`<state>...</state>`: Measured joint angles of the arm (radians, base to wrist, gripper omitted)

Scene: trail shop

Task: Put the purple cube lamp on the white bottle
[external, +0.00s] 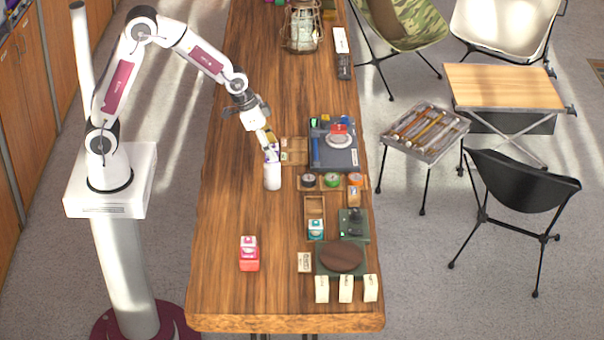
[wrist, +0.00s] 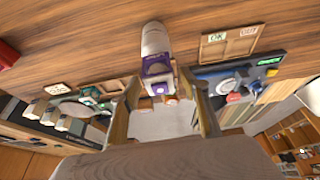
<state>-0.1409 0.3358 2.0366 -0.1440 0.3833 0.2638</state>
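The white bottle (external: 272,178) stands upright on the wooden counter, and it also shows in the wrist view (wrist: 155,38). The purple cube lamp (external: 271,153) is at the top of the bottle, appearing to rest on it; in the wrist view the purple and white lamp (wrist: 157,70) lines up with the bottle's end. My gripper (external: 269,139) is just above the lamp. In the wrist view my gripper (wrist: 160,83) has its two fingers spread on either side of the lamp, with narrow gaps visible. The lamp's far side is hidden.
Right of the bottle are a wooden tray (external: 294,157), a grey board (external: 335,158) and a row of round tins (external: 332,180). A red and pink cube stack (external: 249,254) stands nearer the front. The counter left of the bottle is clear.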

